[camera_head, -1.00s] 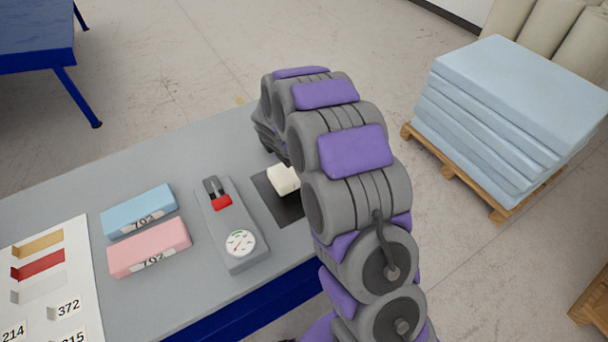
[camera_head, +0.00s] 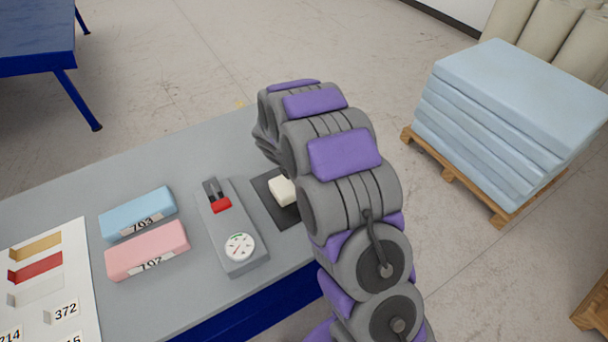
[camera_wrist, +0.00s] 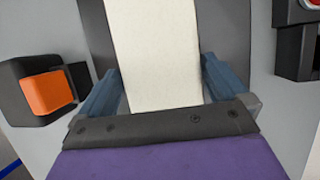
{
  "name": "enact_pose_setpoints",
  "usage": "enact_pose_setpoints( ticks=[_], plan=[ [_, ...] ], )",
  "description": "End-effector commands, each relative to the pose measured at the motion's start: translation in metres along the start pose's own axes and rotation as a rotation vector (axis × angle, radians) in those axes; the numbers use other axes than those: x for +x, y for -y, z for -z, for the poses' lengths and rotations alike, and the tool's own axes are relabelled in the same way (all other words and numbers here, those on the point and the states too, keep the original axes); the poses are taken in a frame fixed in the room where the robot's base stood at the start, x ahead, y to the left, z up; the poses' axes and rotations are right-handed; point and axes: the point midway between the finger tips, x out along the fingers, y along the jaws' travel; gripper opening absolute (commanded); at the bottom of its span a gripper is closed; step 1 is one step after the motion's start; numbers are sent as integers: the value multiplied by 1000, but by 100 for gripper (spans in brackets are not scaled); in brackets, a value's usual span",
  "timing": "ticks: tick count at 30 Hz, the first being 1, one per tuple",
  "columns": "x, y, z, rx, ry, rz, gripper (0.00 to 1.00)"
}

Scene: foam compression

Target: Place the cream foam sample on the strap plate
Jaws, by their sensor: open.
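The cream foam sample (camera_head: 283,190) is a small pale block on a dark flat plate (camera_head: 287,214), partly hidden by my arm in the head view. In the wrist view the foam (camera_wrist: 155,55) lies between the fingers of my gripper (camera_wrist: 161,66), over the dark plate (camera_wrist: 232,30). The two blue-grey fingers are open, with a gap visible on the left; I cannot tell if the right one touches the foam. The head view hides my gripper behind the arm. No label shows which piece is the strap plate; the dark plate is under the foam.
A grey gauge device (camera_head: 240,247) with a red-tipped clamp stands left of the dark plate. Blue (camera_head: 138,212) and pink (camera_head: 147,250) blocks lie further left, beside a white sample sheet (camera_head: 55,285). A black piece with an orange face (camera_wrist: 48,93) is close by the left finger.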

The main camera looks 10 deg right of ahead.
Motion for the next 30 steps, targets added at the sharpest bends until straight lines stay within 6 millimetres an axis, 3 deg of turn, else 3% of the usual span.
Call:
enact_pose_setpoints(
  ticks=[15, 26, 30],
  plan=[
    [-97, -1, -1, 0, 0, -4, 100],
    [-114, 0, 0, 1, 0, 1, 100],
    [-124, 10, -7, 61, -6, 11, 100]
  ],
)
